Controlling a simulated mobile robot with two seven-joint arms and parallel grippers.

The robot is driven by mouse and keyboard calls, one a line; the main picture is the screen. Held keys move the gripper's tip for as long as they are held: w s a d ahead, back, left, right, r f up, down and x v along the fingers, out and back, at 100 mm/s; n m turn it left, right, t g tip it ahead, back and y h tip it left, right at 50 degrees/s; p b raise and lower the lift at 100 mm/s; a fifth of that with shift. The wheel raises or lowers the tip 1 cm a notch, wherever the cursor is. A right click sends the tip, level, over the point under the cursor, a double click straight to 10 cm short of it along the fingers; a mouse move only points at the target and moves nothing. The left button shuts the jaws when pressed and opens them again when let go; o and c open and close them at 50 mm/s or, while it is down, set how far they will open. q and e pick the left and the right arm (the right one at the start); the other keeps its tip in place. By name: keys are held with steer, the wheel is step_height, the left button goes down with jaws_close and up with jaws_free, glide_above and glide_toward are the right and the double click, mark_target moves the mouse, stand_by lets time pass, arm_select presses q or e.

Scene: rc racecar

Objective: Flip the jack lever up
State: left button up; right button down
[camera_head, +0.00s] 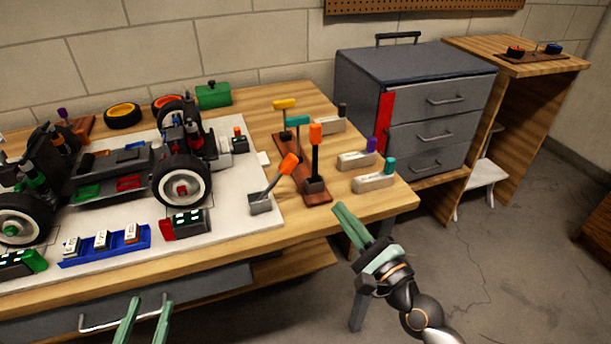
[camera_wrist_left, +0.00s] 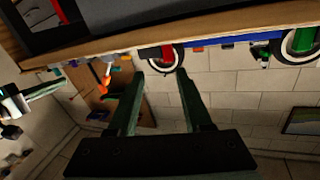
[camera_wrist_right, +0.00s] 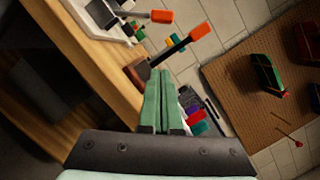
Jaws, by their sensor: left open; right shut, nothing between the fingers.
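The jack lever is a dark bar with an orange handle (camera_head: 289,164), leaning up and to the right from a small grey jack base (camera_head: 260,204) at the right edge of the white mat. In the right wrist view a tilted orange handle (camera_wrist_right: 162,16) appears near the top. My right gripper (camera_head: 343,208) is shut and empty, off the table's front right edge, apart from the lever. Its closed green fingers show in the right wrist view (camera_wrist_right: 160,74). My left gripper (camera_head: 146,302) is open and empty in front of the table, low, near a drawer handle.
A brown rack (camera_head: 318,196) right of the jack holds upright tools, one orange-handled. Grey blocks (camera_head: 373,182) with coloured knobs lie further right. A car with white-rimmed wheels (camera_head: 183,181) stands on the white mat (camera_head: 240,232). A grey drawer cabinet (camera_head: 440,100) is behind.

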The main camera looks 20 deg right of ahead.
mark_target(275, 181)
steer(key=x, duration=0.4)
steer(key=shift+w+r, duration=0.15)
steer(key=shift+w, duration=0.15)
steer(key=x, duration=0.4)
steer(key=shift+w+a, duration=0.1)
steer(key=shift+w, duration=0.15)
steer(key=shift+s+a+r+p, duration=0.25)
steer(key=shift+a+r+p, duration=0.45)
steer(key=shift+a+r, duration=0.4)
arm_select(q)
step_height(275, 181, down, 9)
steer(key=s+n+g+y, duration=0.1)
steer(key=s+g, duration=0.1)
steer(key=g, duration=0.2)
steer(key=shift+s+f+y, duration=0.15)
steer(key=shift+f+y, duration=0.05)
steer(key=shift+y, duration=0.1)
arm_select(e)
steer(key=shift+a+r, duration=0.1)
steer(key=shift+a, duration=0.3)
arm_select(q)
steer(key=shift+a, duration=0.1)
